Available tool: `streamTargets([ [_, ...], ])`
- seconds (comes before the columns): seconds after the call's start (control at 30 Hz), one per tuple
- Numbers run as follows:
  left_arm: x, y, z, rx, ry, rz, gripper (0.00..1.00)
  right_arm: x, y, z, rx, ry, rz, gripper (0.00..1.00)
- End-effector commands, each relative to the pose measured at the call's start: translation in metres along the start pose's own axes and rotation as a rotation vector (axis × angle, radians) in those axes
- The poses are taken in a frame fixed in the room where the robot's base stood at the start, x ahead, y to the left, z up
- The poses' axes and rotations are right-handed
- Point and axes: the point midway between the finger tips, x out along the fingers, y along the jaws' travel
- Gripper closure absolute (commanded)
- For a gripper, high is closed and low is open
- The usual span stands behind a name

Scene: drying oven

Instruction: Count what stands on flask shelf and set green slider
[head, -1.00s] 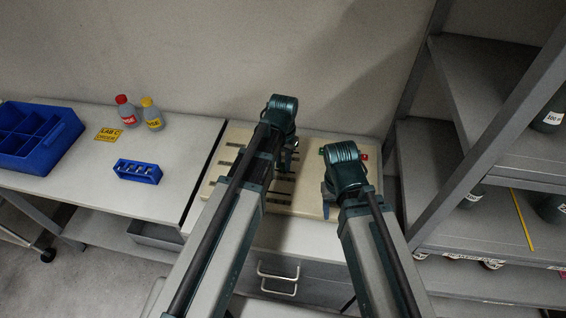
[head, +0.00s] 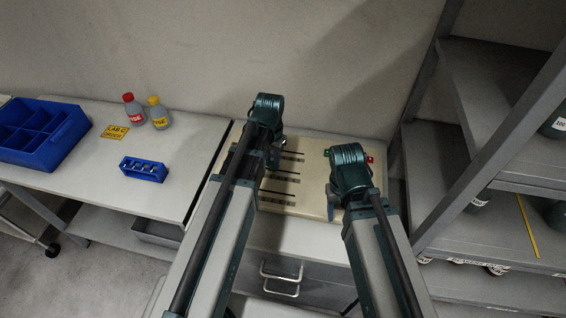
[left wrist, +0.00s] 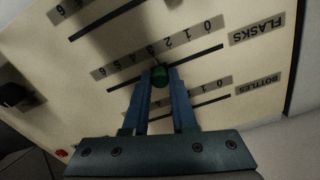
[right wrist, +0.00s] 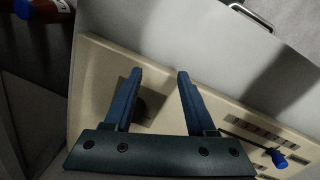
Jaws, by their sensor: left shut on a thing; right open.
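The green slider knob (left wrist: 160,76) is between the fingertips of my left gripper (left wrist: 159,72), which is shut on it. The knob sits at the slot beside the FLASKS label (left wrist: 257,28), around the middle of its number scale; the exact number is unclear. In the head view my left gripper (head: 270,160) is over the cream panel (head: 310,150), its fingertips hidden by the arm. My right gripper (right wrist: 159,74) is open and empty over the panel's edge. A blue slider knob (right wrist: 278,158) shows to its right. Shelf bottles (head: 478,200) are partly hidden behind the rack post.
The grey shelf rack (head: 460,120) stands at the right, with a yellow strip (head: 528,225) on one shelf. A blue bin (head: 40,135), a small blue rack (head: 143,169) and two bottles (head: 146,110) stand on the left table.

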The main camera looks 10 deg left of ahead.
Motion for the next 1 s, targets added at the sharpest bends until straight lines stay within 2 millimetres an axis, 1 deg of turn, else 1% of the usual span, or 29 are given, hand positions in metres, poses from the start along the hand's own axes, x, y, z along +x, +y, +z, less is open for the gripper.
streamTargets([
  [0.2,0.000,0.000,0.000,0.001,0.000,0.000,1.00,0.000,0.000,0.000,0.000,0.000,0.000,0.44],
  [0.23,0.000,0.000,0.000,0.001,0.000,0.000,0.73,0.000,0.000,0.000,0.000,0.000,0.000,0.44],
  [0.4,0.000,0.001,0.000,0.001,0.000,0.000,0.44,0.000,0.000,0.000,0.000,0.000,0.000,0.44],
  [0.77,-0.002,0.001,0.000,0.001,0.000,0.000,0.44,-0.001,0.000,0.000,0.000,0.000,0.000,0.44],
  [0.87,-0.005,0.001,0.000,0.001,0.000,0.000,0.44,-0.005,0.001,0.000,0.000,0.000,0.000,0.44],
  [1.0,-0.017,0.001,0.000,0.001,0.000,0.000,0.44,-0.017,0.002,0.001,0.000,0.000,0.000,0.44],
])
